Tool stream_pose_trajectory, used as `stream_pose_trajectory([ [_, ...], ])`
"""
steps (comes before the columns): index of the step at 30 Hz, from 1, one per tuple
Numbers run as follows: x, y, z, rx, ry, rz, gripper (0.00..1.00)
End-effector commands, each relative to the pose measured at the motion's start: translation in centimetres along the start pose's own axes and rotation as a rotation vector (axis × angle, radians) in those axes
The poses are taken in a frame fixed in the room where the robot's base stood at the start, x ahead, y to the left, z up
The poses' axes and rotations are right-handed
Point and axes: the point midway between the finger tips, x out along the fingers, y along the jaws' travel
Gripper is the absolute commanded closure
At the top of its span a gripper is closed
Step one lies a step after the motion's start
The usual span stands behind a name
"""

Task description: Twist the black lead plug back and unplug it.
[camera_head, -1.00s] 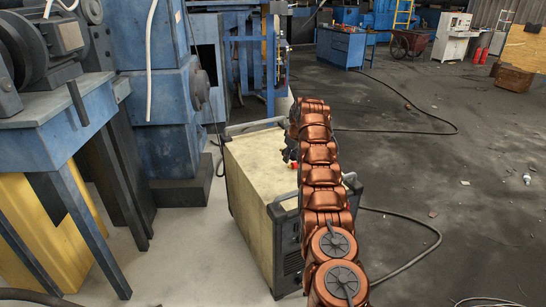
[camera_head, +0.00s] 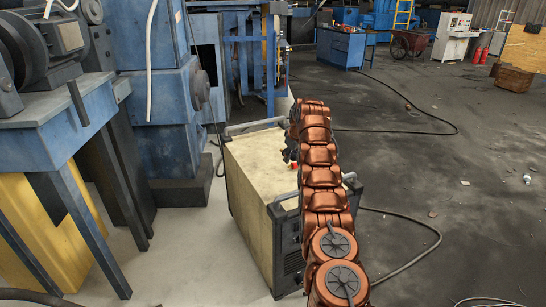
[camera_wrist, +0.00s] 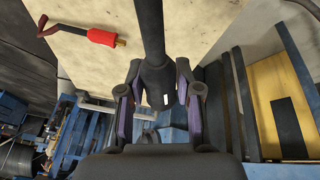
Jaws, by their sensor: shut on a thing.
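The black lead plug (camera_wrist: 157,82) is in the middle of the wrist view, with its black cable (camera_wrist: 150,25) running up to the top edge. A small white mark shows on the plug. My gripper (camera_wrist: 157,72) is shut on the black plug, one finger on each side of it. The plug's far end and any socket are not clearly visible, so I cannot tell whether it is seated. In the head view, my gripper (camera_head: 289,150) is a dark shape over the beige machine (camera_head: 250,165), mostly hidden behind my copper-coloured arm.
A red plug (camera_wrist: 102,37) with a brass tip lies on the beige surface at the upper left of the wrist view. In the head view, a blue workbench (camera_head: 60,145) and a blue machine column (camera_head: 165,110) stand left. Black cables cross the open floor (camera_head: 440,180) at right.

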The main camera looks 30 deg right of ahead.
Motion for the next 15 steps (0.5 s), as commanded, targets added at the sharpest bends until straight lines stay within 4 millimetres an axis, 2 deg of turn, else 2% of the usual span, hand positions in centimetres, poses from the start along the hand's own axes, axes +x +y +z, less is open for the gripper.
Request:
stream_pose_trajectory([
  [15,0.58,-0.02,0.07,-0.008,0.0,0.0,1.0],
])
